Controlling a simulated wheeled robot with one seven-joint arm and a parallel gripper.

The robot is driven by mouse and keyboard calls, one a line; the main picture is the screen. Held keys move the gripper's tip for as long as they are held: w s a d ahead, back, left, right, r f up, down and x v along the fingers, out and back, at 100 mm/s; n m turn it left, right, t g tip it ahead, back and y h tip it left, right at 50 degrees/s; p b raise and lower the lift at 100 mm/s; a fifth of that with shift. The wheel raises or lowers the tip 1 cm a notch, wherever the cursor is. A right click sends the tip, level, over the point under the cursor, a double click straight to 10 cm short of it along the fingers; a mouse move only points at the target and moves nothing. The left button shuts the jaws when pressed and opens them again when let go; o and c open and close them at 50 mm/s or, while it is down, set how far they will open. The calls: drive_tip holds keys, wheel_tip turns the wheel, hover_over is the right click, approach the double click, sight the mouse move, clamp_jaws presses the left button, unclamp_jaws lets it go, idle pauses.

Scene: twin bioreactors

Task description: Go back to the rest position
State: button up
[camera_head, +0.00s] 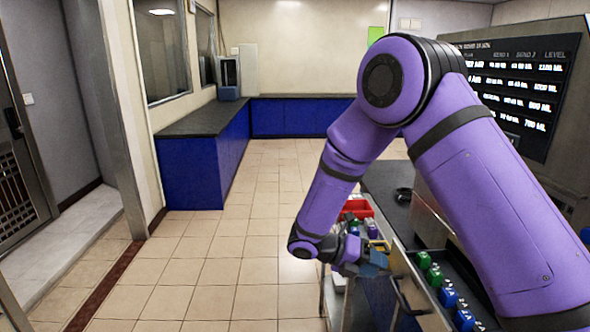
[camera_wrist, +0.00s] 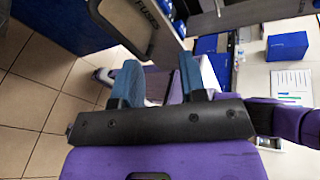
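My gripper (camera_head: 371,262) hangs at the left edge of the workbench in the head view, at the end of my bent purple arm. In the wrist view my gripper (camera_wrist: 160,75) shows two blue fingers standing well apart.
A red bin (camera_head: 357,208) sits behind the gripper. A display board (camera_head: 520,90) is at right. Blue cabinets (camera_head: 190,172) line the back left. The tiled floor (camera_head: 235,270) at left is clear.

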drive_tip(key=s+d+r+m+y, duration=0.45)
drive_tip(key=r+m, duration=0.25)
drive_tip(key=r, duration=0.2)
drive_tip(key=s+d+r+m+y, duration=0.3)
drive_tip(key=s+d+r+m, duration=0.15)
drive_tip(key=r+m, duration=0.4)
drive_tip(key=s+d+r+m+t+y, duration=0.1)
drive_tip(key=s+r+m+t+y, duration=0.2)
drive_tip(key=s+r+m, duration=0.2)
drive_tip(key=s+r+m+t+y, duration=0.3)
drive_tip(key=s+r+m, duration=0.1)
drive_tip(key=s+m, duration=0.6)
drive_tip(key=shift+s+d+r+t, duration=0.35)
drive_tip(key=shift+s+t, duration=0.05)
drive_tip(key=shift+s, duration=0.7)
